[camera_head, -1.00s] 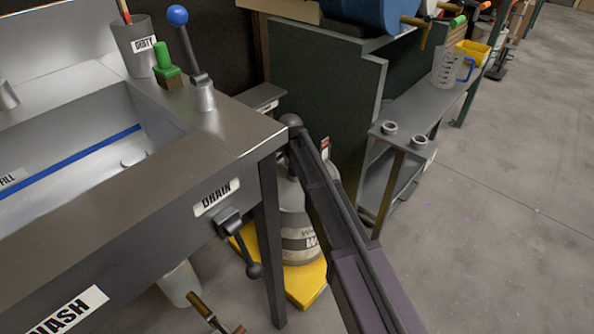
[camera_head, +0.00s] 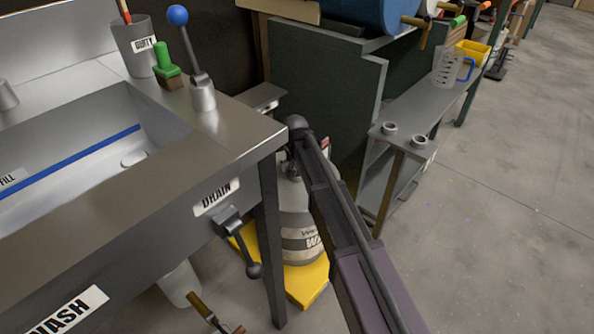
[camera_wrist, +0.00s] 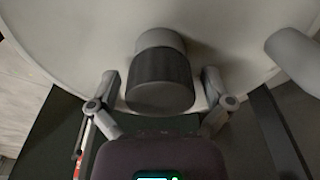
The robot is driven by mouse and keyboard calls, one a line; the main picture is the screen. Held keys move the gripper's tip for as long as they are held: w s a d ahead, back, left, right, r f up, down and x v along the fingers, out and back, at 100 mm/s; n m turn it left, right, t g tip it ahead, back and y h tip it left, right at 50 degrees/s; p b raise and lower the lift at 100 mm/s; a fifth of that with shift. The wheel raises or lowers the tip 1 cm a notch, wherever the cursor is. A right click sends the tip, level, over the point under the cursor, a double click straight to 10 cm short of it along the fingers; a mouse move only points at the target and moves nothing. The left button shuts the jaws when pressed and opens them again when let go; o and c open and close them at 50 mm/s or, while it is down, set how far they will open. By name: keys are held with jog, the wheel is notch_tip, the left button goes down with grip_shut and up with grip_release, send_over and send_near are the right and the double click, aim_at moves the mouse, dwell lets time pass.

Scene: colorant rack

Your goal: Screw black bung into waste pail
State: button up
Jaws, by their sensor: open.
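The black bung (camera_wrist: 160,92) is a dark cylinder in line with a grey neck on the pail top. My gripper (camera_wrist: 160,76) is open, with one finger on each side of the bung and a visible gap at both sides. How deep the bung sits cannot be told.
A yellow base (camera_head: 310,286) lies under the pail. The metal sink (camera_head: 130,215) with its drain lever (camera_head: 238,240) stands close on the left. A low grey shelf (camera_head: 400,150) is to the right. A grey rounded part (camera_wrist: 292,52) is near the right finger. Open floor lies at right.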

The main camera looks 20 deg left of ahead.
jog(key=shift+n, duration=1.9)
jog(key=c, duration=1.1)
jog(key=m, duration=0.7)
jog(key=m+h, duration=0.1)
jog(key=m, duration=0.6)
